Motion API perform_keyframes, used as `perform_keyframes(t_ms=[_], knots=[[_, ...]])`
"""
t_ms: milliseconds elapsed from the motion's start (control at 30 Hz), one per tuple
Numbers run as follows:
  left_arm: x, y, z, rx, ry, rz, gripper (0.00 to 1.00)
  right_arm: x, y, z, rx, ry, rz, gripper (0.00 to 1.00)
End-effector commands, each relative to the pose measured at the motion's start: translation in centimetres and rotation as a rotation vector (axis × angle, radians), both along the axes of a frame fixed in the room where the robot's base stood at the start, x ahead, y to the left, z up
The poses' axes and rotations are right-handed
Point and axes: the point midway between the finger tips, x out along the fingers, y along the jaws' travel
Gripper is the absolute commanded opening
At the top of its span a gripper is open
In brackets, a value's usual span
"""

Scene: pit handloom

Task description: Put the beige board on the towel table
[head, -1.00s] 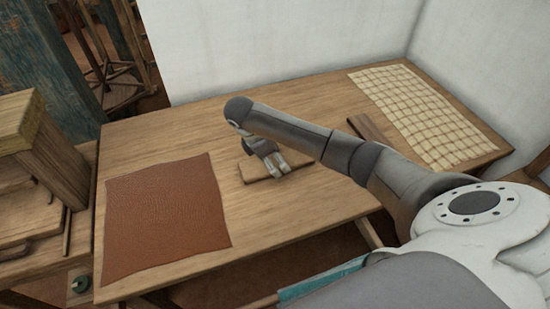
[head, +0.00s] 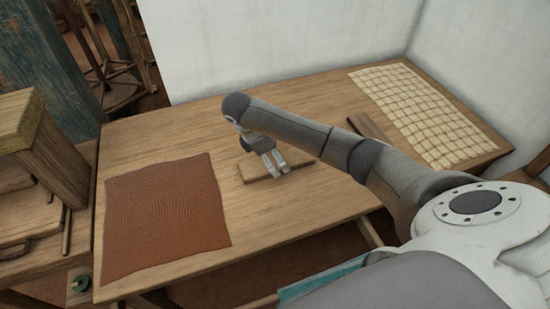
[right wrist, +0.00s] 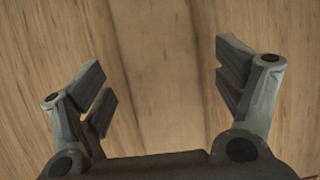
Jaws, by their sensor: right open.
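The beige board (head: 254,173) lies flat on the wooden table (head: 180,130), right of a brown cloth. My right gripper (head: 276,170) points down over the board and hides part of it. In the right wrist view the gripper (right wrist: 165,85) is open, with one finger on each side of a plain strip of wood that looks like the board (right wrist: 160,70). The fingers do not close on it. I cannot tell how high the fingertips are above the tabletop. My left gripper is not in view.
The brown cloth (head: 165,215) covers the table's left part. A checked cream cloth (head: 430,115) lies at the right end, with a darker wooden board (head: 367,128) beside it, partly behind my arm. Wooden loom parts (head: 45,150) stand at the left. White walls close the back.

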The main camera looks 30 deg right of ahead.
Motion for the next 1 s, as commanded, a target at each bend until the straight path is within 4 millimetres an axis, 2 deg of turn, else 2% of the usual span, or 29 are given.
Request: perform_keyframes(t_ms=[67, 200, 433, 667, 1000], knots=[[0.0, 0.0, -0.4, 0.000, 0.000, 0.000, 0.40, 0.3, 0.6, 1.4, 0.001, -0.007, 0.003, 0.87], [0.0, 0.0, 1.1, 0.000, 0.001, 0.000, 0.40, 0.6, 1.7, 5.0, -0.002, -0.006, 0.003, 0.87], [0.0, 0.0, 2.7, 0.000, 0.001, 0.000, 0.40, 0.9, 3.2, 8.6, -0.001, -0.005, 0.001, 0.87], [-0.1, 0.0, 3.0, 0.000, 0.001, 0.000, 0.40, 1.0, 4.0, 10.0, 0.000, -0.003, 0.001, 0.87], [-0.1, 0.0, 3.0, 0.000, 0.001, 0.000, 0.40, 1.0, 4.1, 10.1, 0.001, -0.001, 0.000, 0.87]])
